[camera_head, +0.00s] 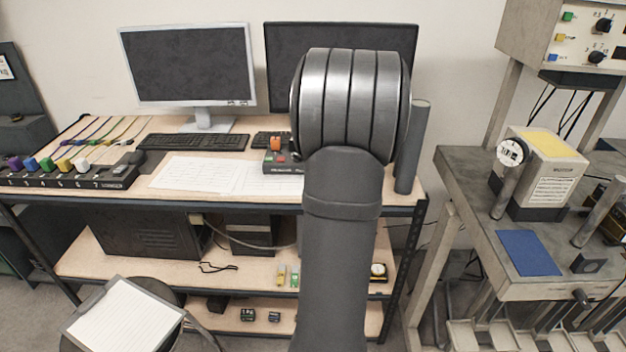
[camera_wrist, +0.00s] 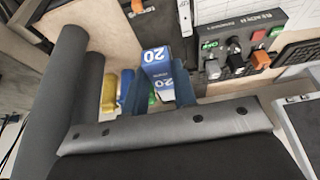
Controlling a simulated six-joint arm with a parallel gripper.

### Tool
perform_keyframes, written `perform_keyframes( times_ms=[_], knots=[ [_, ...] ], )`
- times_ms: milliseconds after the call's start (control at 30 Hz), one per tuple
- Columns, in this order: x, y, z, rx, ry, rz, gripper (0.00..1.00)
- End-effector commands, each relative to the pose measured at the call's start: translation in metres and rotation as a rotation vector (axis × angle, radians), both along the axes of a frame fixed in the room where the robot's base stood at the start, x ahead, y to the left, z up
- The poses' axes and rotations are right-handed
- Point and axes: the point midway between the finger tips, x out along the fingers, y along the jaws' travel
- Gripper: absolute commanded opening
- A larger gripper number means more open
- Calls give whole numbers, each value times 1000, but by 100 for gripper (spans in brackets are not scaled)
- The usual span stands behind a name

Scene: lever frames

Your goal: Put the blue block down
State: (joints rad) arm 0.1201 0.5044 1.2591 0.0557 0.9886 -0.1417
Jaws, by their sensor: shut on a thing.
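The blue block (camera_wrist: 156,56), with a white "20" on its faces, shows in the wrist view near the top middle. My gripper (camera_wrist: 158,76) is shut on it, with one dark finger on each side. The lower end of the block is partly hidden between the fingers. In the head view my own arm stands in front, and neither the gripper nor the block can be seen there.
The desk (camera_head: 150,190) carries monitors, keyboards, papers and a control box (camera_head: 284,160), also seen in the wrist view (camera_wrist: 240,50). Small yellow and green items (camera_head: 282,276) lie on the shelf below. A bench with a blue mat (camera_head: 528,252) stands right.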

Motion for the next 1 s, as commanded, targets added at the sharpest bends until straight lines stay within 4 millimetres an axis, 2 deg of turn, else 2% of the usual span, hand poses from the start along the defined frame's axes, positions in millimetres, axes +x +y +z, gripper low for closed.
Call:
perform_keyframes(
  times_ms=[33,200,367,467,800,1000],
  knots=[
    [-11,2,-8,0,2,0,0],
    [-37,7,-29,0,1,0,0],
    [-47,11,-40,0,0,1,0],
    [-43,23,-50,0,1,2,0],
    [-9,90,-95,0,2,3,0],
    [2,111,-109,0,0,1,0]
  ],
)
